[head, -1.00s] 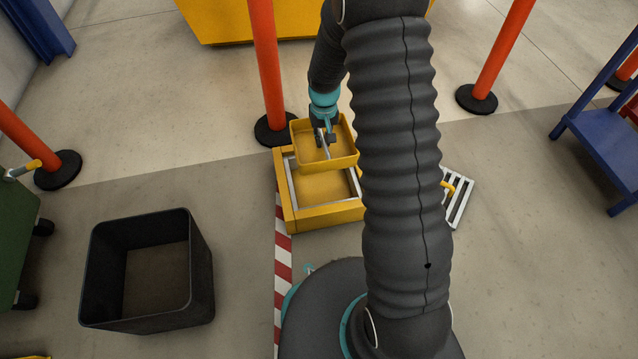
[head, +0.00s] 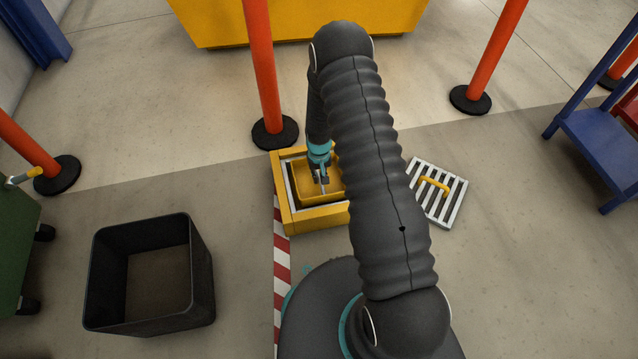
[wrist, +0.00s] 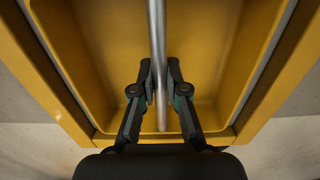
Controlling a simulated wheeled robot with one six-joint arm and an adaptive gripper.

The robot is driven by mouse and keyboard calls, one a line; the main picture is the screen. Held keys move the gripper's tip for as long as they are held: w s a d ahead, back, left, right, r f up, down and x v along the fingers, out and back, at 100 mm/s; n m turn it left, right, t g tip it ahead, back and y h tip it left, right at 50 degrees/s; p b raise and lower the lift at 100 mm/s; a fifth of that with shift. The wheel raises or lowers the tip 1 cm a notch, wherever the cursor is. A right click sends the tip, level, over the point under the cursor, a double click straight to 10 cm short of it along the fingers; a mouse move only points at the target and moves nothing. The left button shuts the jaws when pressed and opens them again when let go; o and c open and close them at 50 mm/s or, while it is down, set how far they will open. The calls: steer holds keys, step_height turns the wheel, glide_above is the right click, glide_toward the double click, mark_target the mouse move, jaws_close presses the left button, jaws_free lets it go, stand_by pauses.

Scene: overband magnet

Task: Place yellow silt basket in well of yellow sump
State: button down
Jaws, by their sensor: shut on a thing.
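The yellow silt basket (head: 306,188) is an open tray with a grey bar handle (wrist: 156,40). It is inside the square frame of the yellow sump (head: 312,220), low in the well. I cannot tell whether its bottom rests on anything. My gripper (head: 320,180) points down into the basket, and in the wrist view my gripper (wrist: 154,92) is shut on the bar. The basket (wrist: 205,60) appears inside the sump's yellow rim (wrist: 30,70) there. My arm hides the sump's right side in the head view.
A slatted grate (head: 450,205) with a yellow handle lies on the floor right of the sump. A black bin (head: 150,320) stands at left. An orange post (head: 262,80) stands just behind the sump, another (head: 488,60) at back right. A blue stand (head: 600,150) is far right.

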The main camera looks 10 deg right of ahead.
steer(key=shift+f, duration=1.9)
steer(key=shift+f+b, duration=0.1)
steer(key=shift+b, duration=0.2)
steer(key=shift+f, duration=0.15)
steer(key=c, duration=1.2)
jaws_free()
